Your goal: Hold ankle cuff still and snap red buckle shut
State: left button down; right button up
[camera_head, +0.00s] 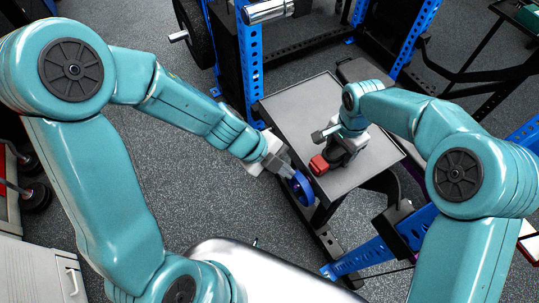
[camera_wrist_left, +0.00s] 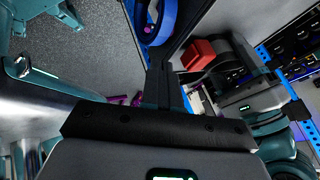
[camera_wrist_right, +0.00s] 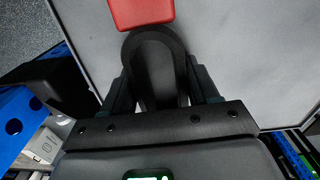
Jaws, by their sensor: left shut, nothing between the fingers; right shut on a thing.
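The black ankle cuff (camera_head: 345,152) sits on the grey table top (camera_head: 285,110). Its red buckle (camera_head: 318,164) is at the cuff's left end, close to the table's near-left edge. My right gripper (camera_head: 338,143) is shut on the cuff; in the right wrist view the black loop of the cuff (camera_wrist_right: 153,62) stands between the fingers, with the red buckle (camera_wrist_right: 141,11) just beyond. My left gripper (camera_head: 288,172) is shut and empty, left of the buckle and apart from it. In the left wrist view its fingers (camera_wrist_left: 164,85) are together, with the red buckle (camera_wrist_left: 198,55) to their right. Whether the buckle is latched cannot be told.
A blue ring (camera_head: 302,188) is close by the left fingertips at the table's edge; it also shows in the left wrist view (camera_wrist_left: 152,22). Blue rack posts (camera_head: 249,60) stand behind the table. Open floor (camera_head: 180,165) lies to the left.

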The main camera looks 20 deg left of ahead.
pick_arm(q)
jog(key=v, duration=0.6)
jog(key=shift+a+r, duration=0.2)
jog(key=shift+r, duration=0.05)
pick_arm(e)
jog(key=shift+w+d, duration=0.1)
pick_arm(q)
jog(key=shift+s, duration=0.1)
pick_arm(e)
jog(key=o, duration=1.2)
